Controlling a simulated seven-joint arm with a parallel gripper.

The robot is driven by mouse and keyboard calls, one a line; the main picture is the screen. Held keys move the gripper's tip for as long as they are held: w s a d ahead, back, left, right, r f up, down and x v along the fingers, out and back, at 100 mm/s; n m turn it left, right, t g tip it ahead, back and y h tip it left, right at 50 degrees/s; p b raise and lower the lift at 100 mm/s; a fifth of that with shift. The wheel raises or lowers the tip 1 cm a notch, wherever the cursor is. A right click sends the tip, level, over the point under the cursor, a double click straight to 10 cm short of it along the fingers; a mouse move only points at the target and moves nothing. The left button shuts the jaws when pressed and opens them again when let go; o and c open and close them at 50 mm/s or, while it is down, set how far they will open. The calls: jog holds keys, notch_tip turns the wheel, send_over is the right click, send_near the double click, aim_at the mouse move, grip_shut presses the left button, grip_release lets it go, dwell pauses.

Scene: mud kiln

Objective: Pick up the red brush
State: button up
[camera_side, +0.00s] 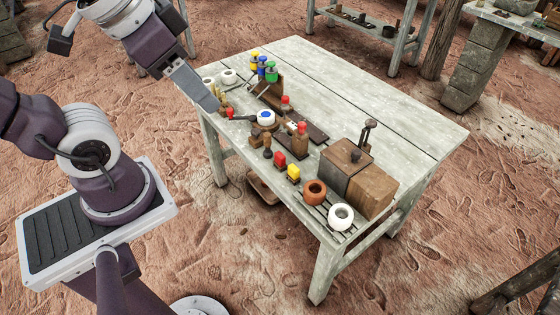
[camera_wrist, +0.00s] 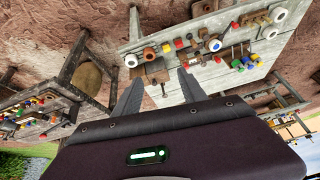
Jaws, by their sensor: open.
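A small red-tipped piece with a dark handle, which looks like the red brush (camera_side: 230,112), lies at the table's left edge in the side view, next to a white jar with a blue top (camera_side: 266,118). A small red spot that looks like the same piece shows near the top of the wrist view (camera_wrist: 235,25). My gripper (camera_side: 213,104) is above the left corner of the table, close to the brush in the picture; the height gap is hard to judge. In the wrist view my gripper (camera_wrist: 159,76) has its two fingers apart with nothing held between them.
The table's far right is clear.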

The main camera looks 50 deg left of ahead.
jog(key=w+a+f+m+g, duration=0.25)
jog(key=w+m, duration=0.25)
jog(key=w, duration=0.5)
jog(key=m+g, duration=0.3)
jog(key=m, duration=0.9)
send_over(280, 154)
jog(key=f, duration=2.8)
jog(key=shift+w+a+f, duration=0.1)
jog(key=shift+a+f, duration=0.15)
jog(key=shift+f, duration=0.15)
jog(key=f, duration=0.6)
jog(key=shift+d+f, duration=0.3)
jog(key=shift+f, duration=0.05)
grip_shut()
